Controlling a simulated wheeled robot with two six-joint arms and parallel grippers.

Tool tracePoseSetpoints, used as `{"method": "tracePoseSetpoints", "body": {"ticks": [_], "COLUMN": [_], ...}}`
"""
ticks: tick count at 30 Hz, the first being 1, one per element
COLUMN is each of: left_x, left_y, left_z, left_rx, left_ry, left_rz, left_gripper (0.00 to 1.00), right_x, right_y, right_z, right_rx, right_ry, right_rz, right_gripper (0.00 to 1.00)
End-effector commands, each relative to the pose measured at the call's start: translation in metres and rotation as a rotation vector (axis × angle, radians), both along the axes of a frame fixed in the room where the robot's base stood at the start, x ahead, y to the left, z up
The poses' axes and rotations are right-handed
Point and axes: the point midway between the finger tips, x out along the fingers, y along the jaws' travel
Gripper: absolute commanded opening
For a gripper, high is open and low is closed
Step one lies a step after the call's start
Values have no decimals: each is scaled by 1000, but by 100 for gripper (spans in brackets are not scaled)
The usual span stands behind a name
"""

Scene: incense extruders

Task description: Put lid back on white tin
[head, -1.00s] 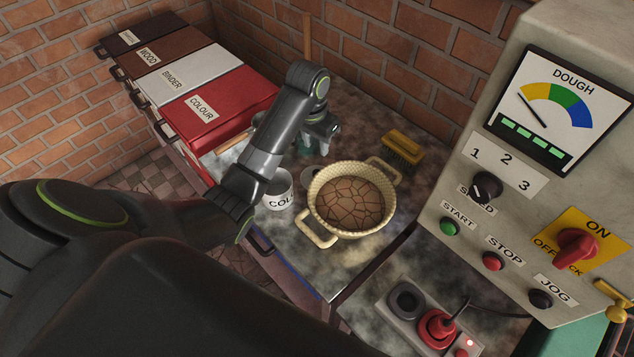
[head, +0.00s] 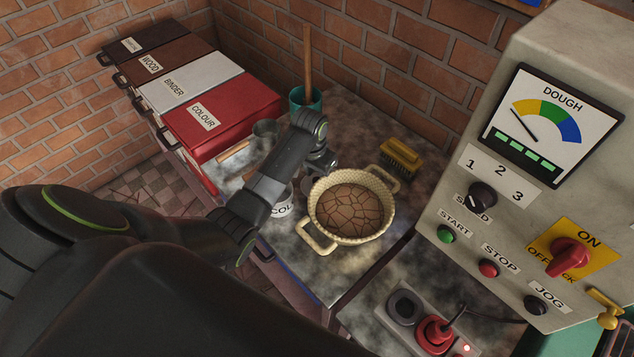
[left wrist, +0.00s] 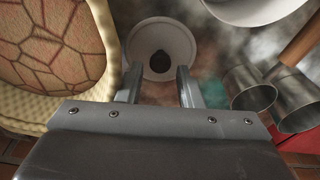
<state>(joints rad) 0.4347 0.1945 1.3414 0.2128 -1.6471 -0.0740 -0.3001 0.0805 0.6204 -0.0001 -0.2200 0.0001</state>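The white tin (head: 283,207), with "COL" lettering showing, stands on the worktop left of the basket-like pan and is partly covered by my left arm. The round pale lid with a dark knob lies on the worktop in the left wrist view (left wrist: 160,62); a sliver of the lid (head: 307,187) shows in the head view beside the pan. My left gripper (head: 326,170) is low over the lid. In the left wrist view its two fingers (left wrist: 158,84) are apart, with the lid ahead between them and nothing held. My right gripper is not in view.
A cream pan (head: 318,236) of cracked brown dough stands close to the right of my left gripper. A metal cup (head: 265,132), a teal pot (head: 305,103) with a wooden stick, and a yellow brush (head: 402,157) lie around. The control panel (head: 520,185) bounds the right.

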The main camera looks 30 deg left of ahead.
Motion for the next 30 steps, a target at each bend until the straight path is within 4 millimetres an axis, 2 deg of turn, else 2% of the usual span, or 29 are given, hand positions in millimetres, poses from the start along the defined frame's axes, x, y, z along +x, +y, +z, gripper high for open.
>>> {"method": "tracePoseSetpoints", "body": {"ticks": [6, 18, 26, 30], "left_x": [2, 2, 2, 2], "left_y": [0, 0, 0, 0], "left_z": [-22, -25, -25, -25], "left_rx": [0, 1, 1, 1], "left_ry": [2, -1, -1, -1], "left_rz": [0, 0, 0, 0], "left_gripper": [33, 33, 0, 0], "right_x": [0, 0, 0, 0], "right_y": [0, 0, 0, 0], "right_z": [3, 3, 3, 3], "right_rx": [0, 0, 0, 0], "right_ry": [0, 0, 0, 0], "right_rz": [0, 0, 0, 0], "right_gripper": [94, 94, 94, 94]}}
